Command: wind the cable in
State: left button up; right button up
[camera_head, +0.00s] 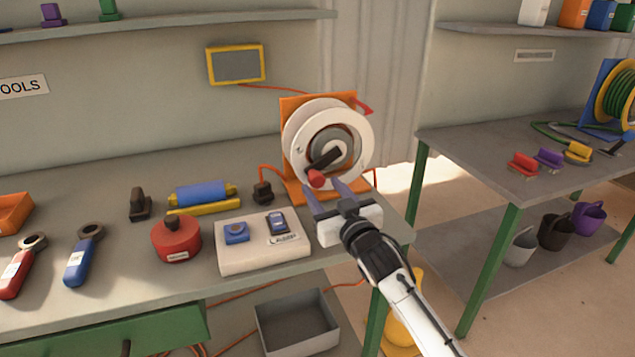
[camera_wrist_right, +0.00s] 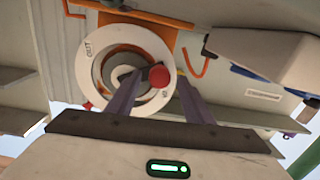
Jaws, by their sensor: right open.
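A cable reel with a white drum (camera_head: 297,138) stands on an orange frame (camera_head: 291,103) at the back right of the bench. It also shows in the right wrist view (camera_wrist_right: 88,62). Its dark crank (camera_head: 325,160) ends in a red knob (camera_head: 316,178), at the drum's lower left. An orange cable (camera_head: 272,169) runs from the frame's left side to a black plug (camera_head: 263,192) on the bench. My right gripper (camera_head: 322,187) is open in front of the reel. In the right wrist view the red knob (camera_wrist_right: 159,77) appears between its fingers; contact cannot be told. My left gripper is out of view.
A white box with blue switches (camera_head: 262,262) and a red round tin (camera_head: 176,240) stand left of my gripper. A blue roller (camera_head: 203,194) lies behind them. A grey tray (camera_head: 297,325) and more orange cable are below the bench. A second table (camera_head: 450,150) stands right across a gap.

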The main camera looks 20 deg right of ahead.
aim_at(319, 184)
jog(key=shift+w+a, duration=0.15)
jog(key=shift+w, duration=1.65)
grip_shut()
